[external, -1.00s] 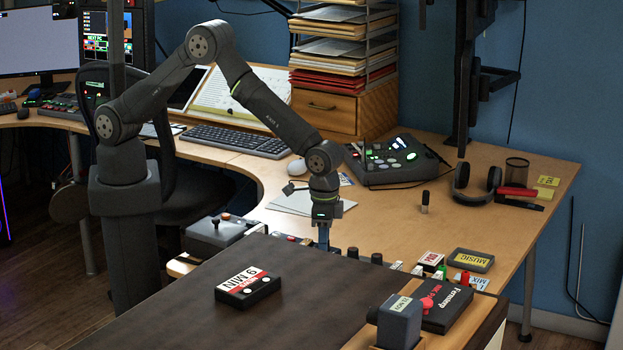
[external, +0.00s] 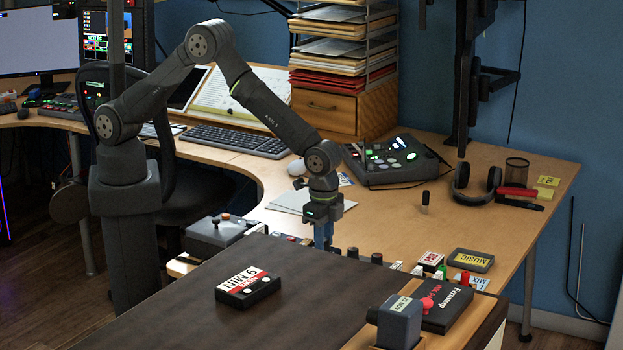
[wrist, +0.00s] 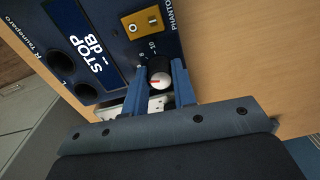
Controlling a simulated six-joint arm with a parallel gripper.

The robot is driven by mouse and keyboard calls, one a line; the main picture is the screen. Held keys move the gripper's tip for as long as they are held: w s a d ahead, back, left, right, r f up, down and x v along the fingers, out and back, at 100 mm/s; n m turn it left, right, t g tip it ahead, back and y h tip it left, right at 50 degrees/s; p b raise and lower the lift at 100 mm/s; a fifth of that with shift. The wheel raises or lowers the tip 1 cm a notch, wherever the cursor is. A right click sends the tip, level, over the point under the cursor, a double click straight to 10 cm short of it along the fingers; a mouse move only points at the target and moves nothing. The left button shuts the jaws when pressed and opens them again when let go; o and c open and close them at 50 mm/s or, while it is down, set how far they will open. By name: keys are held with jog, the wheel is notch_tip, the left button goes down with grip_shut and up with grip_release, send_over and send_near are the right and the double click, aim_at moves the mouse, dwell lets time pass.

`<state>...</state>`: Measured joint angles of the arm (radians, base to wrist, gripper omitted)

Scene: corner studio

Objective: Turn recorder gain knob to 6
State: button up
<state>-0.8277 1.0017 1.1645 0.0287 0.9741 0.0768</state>
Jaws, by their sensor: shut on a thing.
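In the wrist view the recorder (wrist: 97,42) is a dark blue panel with a screen reading "STOP -- dB". Its gain knob (wrist: 159,82) is small and dark with a white cap and a red pointer line. Scale numbers, one reading 10, are printed beside it, partly covered. My gripper (wrist: 160,85) has its two blue fingers on either side of the knob, shut on it. In the external view my gripper (external: 323,237) points down behind the dark tabletop's far edge, and the recorder is hidden there.
Small dark knobs (external: 352,253) stand right of my gripper.

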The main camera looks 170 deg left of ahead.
jog(key=shift+r, duration=0.1)
jog(key=o, duration=1)
notch_tip(320, 180, up, 17)
jog(key=shift+w+d+r, duration=0.15)
jog(key=shift+r, duration=0.05)
notch_tip(320, 180, down, 18)
jog(key=shift+r, duration=0.2)
dwell(0.4)
